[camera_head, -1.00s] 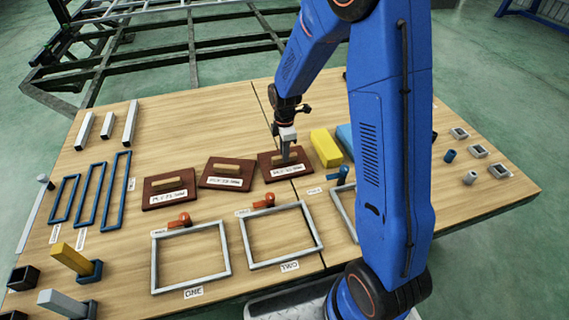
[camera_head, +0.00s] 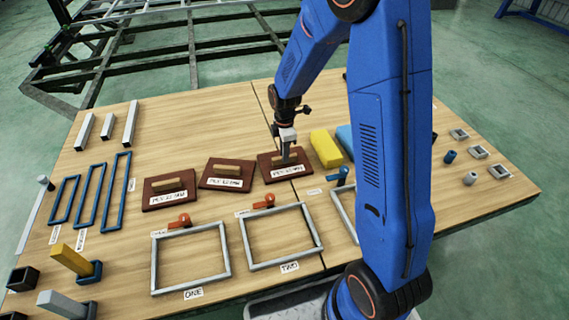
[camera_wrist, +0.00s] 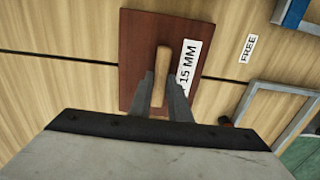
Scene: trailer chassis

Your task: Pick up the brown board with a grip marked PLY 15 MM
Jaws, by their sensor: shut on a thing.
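The brown board (camera_head: 272,161) with a light wooden grip is the rightmost of three similar boards on the table in the head view. In the wrist view the board (camera_wrist: 136,65) carries a white label that reads "15 MM"; any text before that is hidden. My gripper (camera_head: 285,158) points down over this board. In the wrist view my gripper (camera_wrist: 160,100) is shut on the wooden grip (camera_wrist: 163,65), with one finger on each side. The board appears to rest on the table; I cannot tell any gap beneath it.
Two similar boards, the middle (camera_head: 226,174) and the left (camera_head: 169,189), lie to the left. A yellow block (camera_head: 326,149) stands close on the right. Grey frames (camera_head: 190,257) with orange-red clamps (camera_head: 180,222) lie in front. The wooden table (camera_head: 190,120) is clear behind the boards.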

